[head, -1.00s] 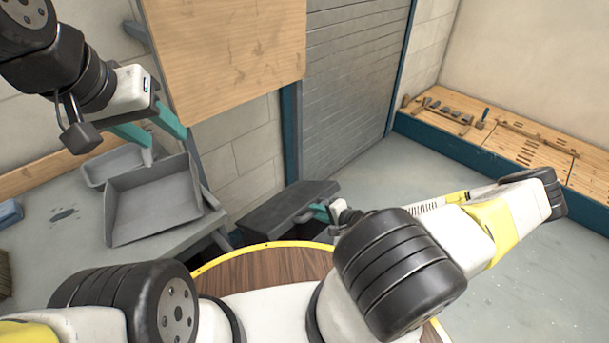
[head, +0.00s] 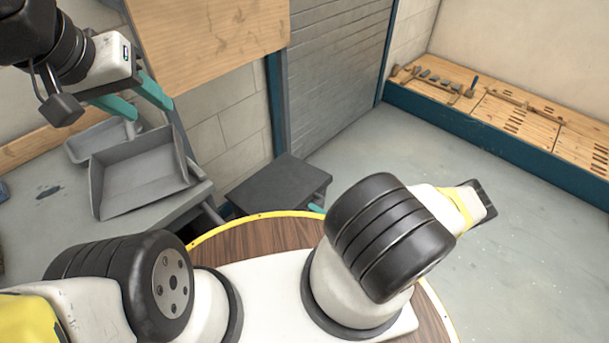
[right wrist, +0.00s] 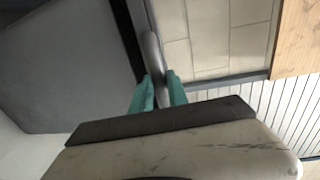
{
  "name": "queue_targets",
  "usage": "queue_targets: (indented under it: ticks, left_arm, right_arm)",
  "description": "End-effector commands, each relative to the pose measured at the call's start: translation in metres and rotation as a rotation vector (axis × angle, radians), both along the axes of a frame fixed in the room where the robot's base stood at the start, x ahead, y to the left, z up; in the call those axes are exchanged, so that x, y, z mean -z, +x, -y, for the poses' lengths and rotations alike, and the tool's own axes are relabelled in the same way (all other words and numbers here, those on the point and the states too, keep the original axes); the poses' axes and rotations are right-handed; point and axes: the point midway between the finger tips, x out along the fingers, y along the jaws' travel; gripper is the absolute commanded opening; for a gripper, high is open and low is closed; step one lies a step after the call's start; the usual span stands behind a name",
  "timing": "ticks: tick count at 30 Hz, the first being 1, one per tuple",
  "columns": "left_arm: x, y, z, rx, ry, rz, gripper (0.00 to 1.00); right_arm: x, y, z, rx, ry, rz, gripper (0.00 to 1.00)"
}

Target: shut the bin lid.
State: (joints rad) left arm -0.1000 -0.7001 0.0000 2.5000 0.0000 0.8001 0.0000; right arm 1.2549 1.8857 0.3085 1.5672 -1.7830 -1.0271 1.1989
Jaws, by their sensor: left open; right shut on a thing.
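The dark grey bin (head: 318,192) stands beyond my round wooden base top. Its flat lid (head: 275,182) lies over the top and looks about level; whether it is fully seated cannot be told. In the right wrist view a large dark grey panel, apparently the lid (right wrist: 65,70), fills the left. My right gripper (right wrist: 161,85) is shut on a grey rounded bar (right wrist: 153,50) along that panel's edge, apparently the lid's handle. In the head view my right arm hides most of that gripper. My left gripper (head: 135,100) is open and empty above the workbench.
A grey open tray (head: 140,205) and a smaller tray (head: 85,150) sit on the grey workbench (head: 50,235) at left. A wooden board (head: 205,45) hangs on the wall behind. A tool bench (head: 500,110) stands far right. The floor between is clear.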

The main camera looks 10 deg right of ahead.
Motion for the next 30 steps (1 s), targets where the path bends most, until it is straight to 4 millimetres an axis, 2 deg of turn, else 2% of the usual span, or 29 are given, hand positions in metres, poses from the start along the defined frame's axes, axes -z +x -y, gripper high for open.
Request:
queue_targets:
  ticks: [6,12,29,30]
  left_arm:
    - [0.000,0.000,0.000,0.000,0.000,0.000,0.46]
    - [0.000,0.000,0.000,0.000,0.000,0.000,0.46]
    - [0.000,0.000,0.000,0.000,0.000,0.000,0.46]
    - [0.000,0.000,0.000,0.000,0.000,0.000,0.46]
  right_arm:
    - [0.024,0.000,0.009,0.004,0.037,0.058,0.00]
    - [0.036,-0.001,0.014,0.007,0.059,0.090,0.00]
    - [0.040,0.001,0.019,0.013,0.068,0.106,0.00]
    - [0.040,0.001,0.019,0.013,0.068,0.106,0.22]
